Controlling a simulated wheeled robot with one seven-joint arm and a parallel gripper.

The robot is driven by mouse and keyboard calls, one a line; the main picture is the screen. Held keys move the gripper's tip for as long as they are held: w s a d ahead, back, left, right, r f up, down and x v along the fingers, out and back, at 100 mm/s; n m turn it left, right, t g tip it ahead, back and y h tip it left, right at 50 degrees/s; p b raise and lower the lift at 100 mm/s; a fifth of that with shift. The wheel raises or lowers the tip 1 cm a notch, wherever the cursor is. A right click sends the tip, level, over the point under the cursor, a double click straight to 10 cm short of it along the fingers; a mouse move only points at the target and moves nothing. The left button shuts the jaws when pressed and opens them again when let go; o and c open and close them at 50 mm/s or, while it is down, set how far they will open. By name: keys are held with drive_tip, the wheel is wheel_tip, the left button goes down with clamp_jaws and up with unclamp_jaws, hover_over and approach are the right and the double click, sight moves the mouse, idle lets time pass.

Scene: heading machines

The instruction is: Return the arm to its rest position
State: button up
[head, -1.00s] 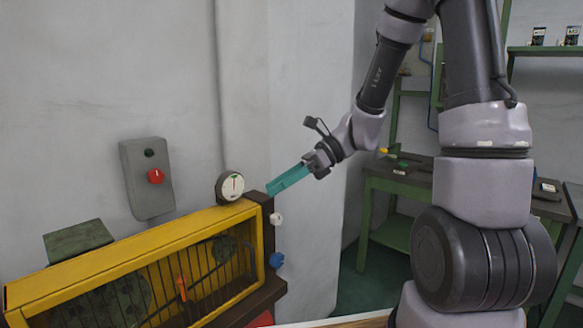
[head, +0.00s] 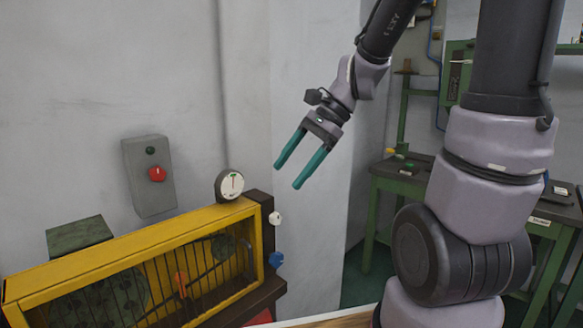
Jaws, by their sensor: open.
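My gripper (head: 287,176) is in the head view, right of the middle, in front of the grey wall. Its two teal fingers are spread apart and point down and to the left. Nothing is between them. The gripper hangs above and to the right of the yellow-framed machine (head: 150,240), apart from it. My arm comes down from the upper right, bent at the wrist; its upper part runs out of the frame at the top.
A round gauge (head: 229,184) stands on the machine's right end, with a white knob (head: 275,218) and a blue knob (head: 276,259) below. A grey box with a red button (head: 157,174) is on the wall. A green-legged bench (head: 402,177) stands behind my arm.

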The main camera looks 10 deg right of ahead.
drive_tip(key=s+d+r+n+t+h, duration=0.4)
drive_tip(key=d+r+n+t, duration=0.3)
drive_tip(key=d+r, duration=0.3)
drive_tip(key=shift+d+r+n+h, duration=0.4)
drive_tip(key=shift+d+n+h, duration=0.1)
drive_tip(key=shift+d+h, duration=0.15)
idle(0.4)
